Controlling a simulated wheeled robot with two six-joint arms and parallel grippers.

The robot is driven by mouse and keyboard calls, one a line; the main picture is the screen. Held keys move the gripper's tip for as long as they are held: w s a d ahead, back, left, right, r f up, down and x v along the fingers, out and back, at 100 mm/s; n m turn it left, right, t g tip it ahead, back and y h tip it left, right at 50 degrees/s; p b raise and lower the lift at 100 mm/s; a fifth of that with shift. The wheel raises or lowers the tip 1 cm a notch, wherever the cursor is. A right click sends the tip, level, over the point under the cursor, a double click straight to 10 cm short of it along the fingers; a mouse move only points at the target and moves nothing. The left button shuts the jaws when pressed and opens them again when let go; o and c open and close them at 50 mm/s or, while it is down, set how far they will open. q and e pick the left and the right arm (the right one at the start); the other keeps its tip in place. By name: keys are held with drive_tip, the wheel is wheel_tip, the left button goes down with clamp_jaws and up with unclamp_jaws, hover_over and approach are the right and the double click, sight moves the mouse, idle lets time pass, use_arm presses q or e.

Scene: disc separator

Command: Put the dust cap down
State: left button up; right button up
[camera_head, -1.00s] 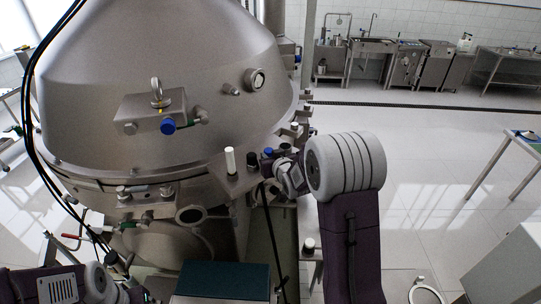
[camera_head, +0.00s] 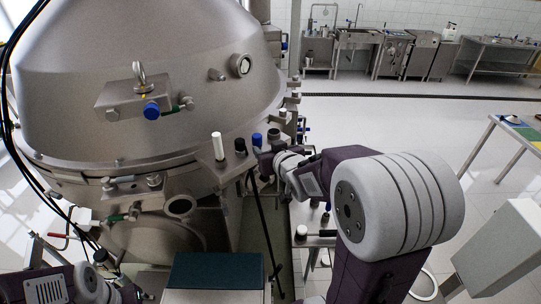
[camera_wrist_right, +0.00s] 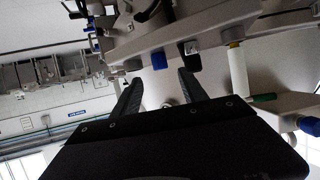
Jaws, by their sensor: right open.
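A blue cap (camera_head: 257,139) stands upright on the machine's ledge, in a row with a black cap (camera_head: 240,146) and a white post (camera_head: 218,146). I cannot tell which of these is the dust cap. My right gripper (camera_head: 264,162) is close to the blue cap on its near side. In the right wrist view, the jaws of the right gripper (camera_wrist_right: 159,80) are apart and empty. The blue cap (camera_wrist_right: 159,60) shows just past the fingertips, beside the black cap (camera_wrist_right: 191,48). My left gripper (camera_head: 125,290) is low at the left, its jaws unclear.
The large steel separator (camera_head: 150,70) fills the left side. A dark-topped box (camera_head: 218,270) stands in front. A blue knob (camera_head: 151,110) and lifting eye sit on the machine's cover. Open floor lies to the right, with a table (camera_head: 515,130) beyond.

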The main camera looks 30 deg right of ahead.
drive_tip(key=shift+v, duration=1.05)
drive_tip(key=shift+w, duration=0.1)
drive_tip(key=s+a+f+g, duration=0.3)
drive_tip(key=s+f+g, duration=0.1)
drive_tip(key=s+f, duration=0.2)
drive_tip(key=s+a+f+g+y, duration=0.1)
drive_tip(key=s+a+f+g, duration=0.2)
drive_tip(key=s+f, duration=0.3)
drive_tip(key=s+a+f+n+g, duration=0.1)
drive_tip(key=s+a+f+g, duration=0.2)
drive_tip(key=s+f+g, duration=0.2)
drive_tip(key=shift+s+f+y, duration=0.3)
drive_tip(key=shift+s+f, duration=0.7)
drive_tip(key=shift+s, duration=0.15)
